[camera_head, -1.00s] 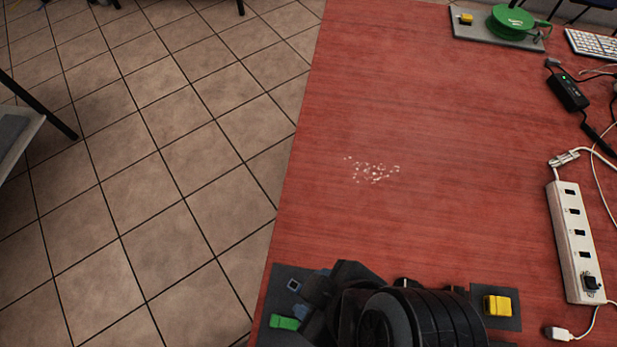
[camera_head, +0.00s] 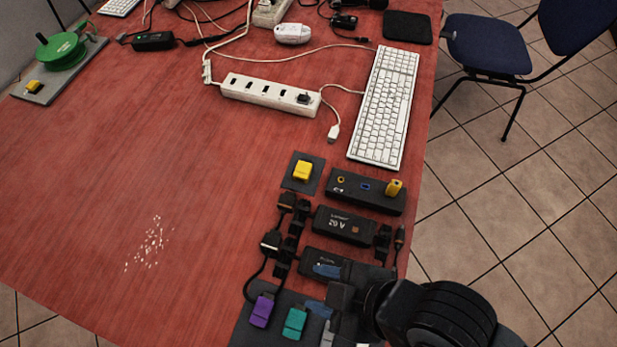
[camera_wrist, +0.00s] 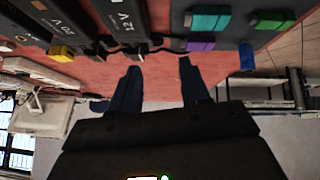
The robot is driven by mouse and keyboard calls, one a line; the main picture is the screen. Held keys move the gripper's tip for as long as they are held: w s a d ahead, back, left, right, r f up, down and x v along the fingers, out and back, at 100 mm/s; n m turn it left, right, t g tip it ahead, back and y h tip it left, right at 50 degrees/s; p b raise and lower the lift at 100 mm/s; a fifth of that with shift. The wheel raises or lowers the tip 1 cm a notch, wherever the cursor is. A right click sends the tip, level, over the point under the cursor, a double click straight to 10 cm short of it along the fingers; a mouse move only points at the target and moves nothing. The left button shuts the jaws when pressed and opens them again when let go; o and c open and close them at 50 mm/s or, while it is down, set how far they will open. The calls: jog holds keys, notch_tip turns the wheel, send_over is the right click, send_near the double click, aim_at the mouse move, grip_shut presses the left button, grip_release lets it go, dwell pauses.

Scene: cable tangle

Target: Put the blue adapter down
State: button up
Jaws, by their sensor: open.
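The blue adapter (camera_wrist: 247,57) shows in the wrist view as a small blue block, right of my fingers and apart from them. It is at the dark mat with green, teal and purple plugs. I cannot make it out in the head view, where my arm covers part of that mat (camera_head: 243,335). My gripper (camera_wrist: 159,65) is open, with nothing between its dark blue fingers. In the head view my gripper (camera_head: 321,288) is low over the near table edge, between the black boxes and the mat.
A purple plug (camera_head: 262,310) and a teal plug (camera_head: 295,323) lie on the mat. Black boxes (camera_head: 343,226) and cables lie just beyond. A yellow block (camera_head: 302,170), white power strip (camera_head: 270,95) and keyboard (camera_head: 385,105) are farther off. The table's left part is mostly clear.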

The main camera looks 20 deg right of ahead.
jog(key=s+d+r+m+t+h, duration=0.2)
jog(key=s+d+r+m+t, duration=0.2)
jog(key=d+r+m+t, duration=0.1)
jog(key=s+d+r+m+t+h, duration=0.3)
jog(key=s+d+r+m+t, duration=0.2)
jog(key=d+r+m, duration=0.2)
jog(key=d+r, duration=0.2)
jog(key=d, duration=0.2)
jog(key=shift+h, duration=0.3)
